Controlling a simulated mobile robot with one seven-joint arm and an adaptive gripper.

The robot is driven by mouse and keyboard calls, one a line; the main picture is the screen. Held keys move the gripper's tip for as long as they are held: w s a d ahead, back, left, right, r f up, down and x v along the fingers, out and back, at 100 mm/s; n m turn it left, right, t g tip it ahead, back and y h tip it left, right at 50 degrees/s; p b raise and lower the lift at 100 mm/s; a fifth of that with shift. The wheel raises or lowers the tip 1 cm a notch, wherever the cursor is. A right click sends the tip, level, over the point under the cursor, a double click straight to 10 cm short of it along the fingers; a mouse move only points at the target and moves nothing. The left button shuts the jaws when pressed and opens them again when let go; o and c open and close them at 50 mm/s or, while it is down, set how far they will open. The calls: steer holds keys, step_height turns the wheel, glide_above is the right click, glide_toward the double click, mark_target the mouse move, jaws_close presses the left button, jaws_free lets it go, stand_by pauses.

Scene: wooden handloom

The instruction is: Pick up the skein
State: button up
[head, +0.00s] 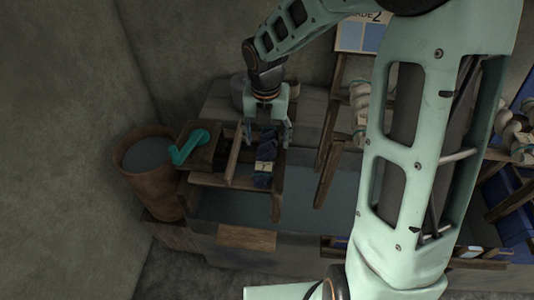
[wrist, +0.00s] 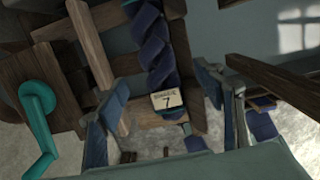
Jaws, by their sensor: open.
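A dark blue twisted skein (head: 265,158) hangs or lies on a small wooden frame below my gripper. In the wrist view the skein (wrist: 152,45) runs down the upper middle, with a pale tag (wrist: 167,100) marked 7 near its lower end. My gripper (head: 265,130) is open and points down over the skein's upper part. In the wrist view its fingers (wrist: 163,92) stand apart, one on each side of the skein's line. I cannot tell whether they touch it. The gripper hides part of the skein in the head view.
A teal crank (head: 190,147) sits on the wooden frame (head: 205,180) left of the skein. A brown barrel (head: 150,165) stands farther left. Pale skeins (head: 360,105) hang on wooden posts to the right. A grey trough (head: 300,205) lies below.

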mark_target(266, 150)
steer(key=f, duration=0.2)
steer(key=w+f+b, duration=0.1)
steer(key=f, duration=0.4)
steer(key=shift+w+a+f, duration=0.1)
steer(key=shift+w+f, duration=0.05)
steer(key=shift+f, duration=0.1)
steer(key=shift+c, duration=0.3)
